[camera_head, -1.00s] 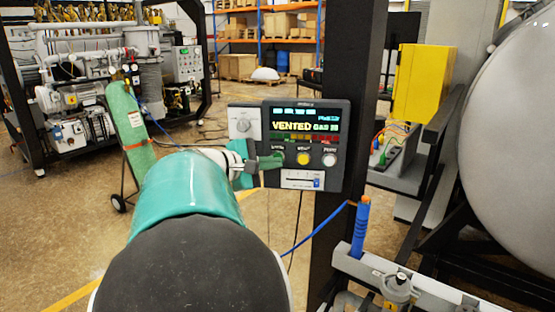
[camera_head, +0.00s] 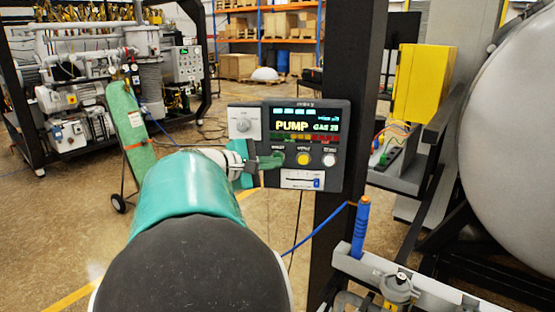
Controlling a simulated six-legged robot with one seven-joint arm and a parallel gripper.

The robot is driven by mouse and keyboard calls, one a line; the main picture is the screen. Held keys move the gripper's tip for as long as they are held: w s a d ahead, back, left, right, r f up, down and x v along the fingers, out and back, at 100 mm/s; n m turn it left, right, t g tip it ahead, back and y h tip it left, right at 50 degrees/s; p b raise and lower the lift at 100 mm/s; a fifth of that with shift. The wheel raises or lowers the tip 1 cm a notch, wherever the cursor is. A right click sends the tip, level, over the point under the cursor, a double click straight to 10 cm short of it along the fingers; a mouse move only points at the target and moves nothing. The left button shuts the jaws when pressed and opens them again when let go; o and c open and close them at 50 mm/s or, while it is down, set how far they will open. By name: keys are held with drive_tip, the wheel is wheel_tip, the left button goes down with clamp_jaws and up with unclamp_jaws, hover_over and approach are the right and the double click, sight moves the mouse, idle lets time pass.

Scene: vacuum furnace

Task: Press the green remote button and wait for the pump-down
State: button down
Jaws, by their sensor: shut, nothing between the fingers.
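The remote control box (camera_head: 338,175) is mounted on a dark upright post. Its screen (camera_head: 306,122) reads "PUMP" in yellow, with "GAS 20" or similar beside it. The green button (camera_head: 279,155) is at the left of the button row and is partly hidden by my gripper. A yellow button (camera_head: 303,159) and a white button (camera_head: 329,160) sit to its right. My gripper (camera_head: 270,162) is shut and empty, its fingertips at the green button. I cannot tell whether they touch it.
A green gas cylinder (camera_head: 130,130) stands left. The large grey vessel (camera_head: 510,150) and a yellow box (camera_head: 422,85) are right. A blue cable hangs below.

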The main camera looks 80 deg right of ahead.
drive_tip(key=shift+a, duration=0.5)
drive_tip(key=shift+s+a, duration=0.2)
drive_tip(key=shift+a, duration=1.05)
drive_tip(key=shift+s+a, duration=0.15)
drive_tip(key=shift+a, duration=1.1)
drive_tip(key=w+a+f+t+y, duration=0.2)
drive_tip(key=w+a+f+t, duration=0.25)
drive_tip(key=a, duration=0.35)
drive_tip(key=w+a+f+n+t+y, duration=0.1)
drive_tip(key=w+a+f+t, duration=0.2)
drive_tip(key=w+a, duration=0.35)
drive_tip(key=w+a+f+t+y, duration=0.2)
drive_tip(key=w+a+f+t, duration=0.15)
drive_tip(key=a, duration=0.55)
drive_tip(key=w+a+f+t+y, duration=0.1)
drive_tip(key=a+t+y, duration=0.1)
drive_tip(key=a, duration=0.8)
drive_tip(key=w+a+f+t+y, duration=0.2)
drive_tip(key=a+y, duration=0.3)
drive_tip(key=a, duration=0.6)
drive_tip(key=shift+f, duration=0.3)
